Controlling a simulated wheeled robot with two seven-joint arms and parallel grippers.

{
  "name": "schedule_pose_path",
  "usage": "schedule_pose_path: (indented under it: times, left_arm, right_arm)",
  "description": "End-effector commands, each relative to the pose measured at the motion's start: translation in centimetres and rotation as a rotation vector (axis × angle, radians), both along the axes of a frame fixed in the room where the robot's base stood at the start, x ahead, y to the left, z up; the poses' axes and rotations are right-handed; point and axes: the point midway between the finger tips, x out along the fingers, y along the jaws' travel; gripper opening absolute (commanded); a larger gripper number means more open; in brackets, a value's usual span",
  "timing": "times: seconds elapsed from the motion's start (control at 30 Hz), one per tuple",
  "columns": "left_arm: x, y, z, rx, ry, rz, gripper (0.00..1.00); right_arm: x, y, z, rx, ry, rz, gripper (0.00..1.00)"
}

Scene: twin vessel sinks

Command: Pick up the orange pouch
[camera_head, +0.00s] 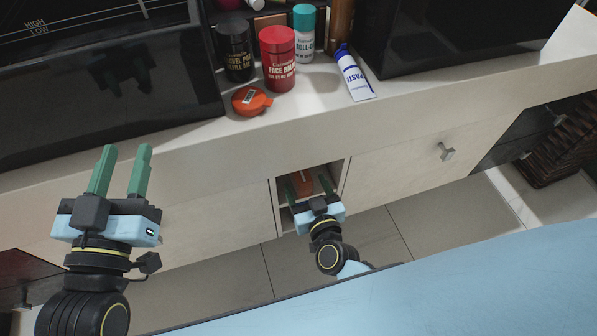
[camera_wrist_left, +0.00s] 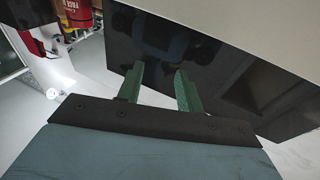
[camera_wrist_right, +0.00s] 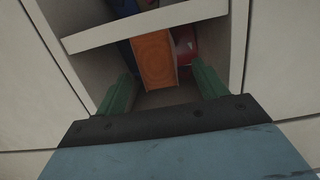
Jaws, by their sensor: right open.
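An orange, pouch-like block (camera_wrist_right: 155,60) stands inside an open cubby below the counter; it also shows in the head view (camera_head: 301,184). Its lower part faces me in the right wrist view, and a shelf board crosses in front of its top. My right gripper (camera_head: 307,182) is open at the cubby mouth; its fingers (camera_wrist_right: 162,76) are apart to either side of the orange block, with nothing visibly gripped. My left gripper (camera_head: 126,150) is open and empty in front of the counter at the left, also in the left wrist view (camera_wrist_left: 159,72).
The cubby walls and shelf board (camera_wrist_right: 145,25) are close around my right fingers. A red item (camera_wrist_right: 184,48) sits right of the orange block. On the counter are a flat round orange item (camera_head: 251,101), a red jar (camera_head: 278,62), a black jar (camera_head: 235,52) and a white-blue tube (camera_head: 354,75).

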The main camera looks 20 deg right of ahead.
Motion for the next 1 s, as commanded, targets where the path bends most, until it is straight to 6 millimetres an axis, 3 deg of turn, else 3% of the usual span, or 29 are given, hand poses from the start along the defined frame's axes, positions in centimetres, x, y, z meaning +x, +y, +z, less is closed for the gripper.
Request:
schedule_pose_path:
  times: [0.4, 0.6, 0.9, 1.0]
  left_arm:
    - [-1.8, -0.3, 5.0, -0.115, -0.363, -0.019, 0.36]
    - [-2.6, -0.1, 6.0, -0.145, -0.471, -0.018, 0.36]
    - [-2.8, -0.1, 6.2, -0.151, -0.490, -0.018, 0.36]
    - [-2.7, -0.1, 6.2, -0.150, -0.489, -0.018, 0.36]
  right_arm:
    - [2.8, 0.1, -1.1, 0.000, -0.001, 0.000, 0.71]
    - [4.6, 0.2, -1.2, 0.001, -0.002, 0.000, 0.71]
    - [4.9, 0.2, -1.2, -0.001, 0.000, 0.000, 0.71]
    - [4.8, 0.2, -1.1, -0.001, 0.000, 0.000, 0.59]
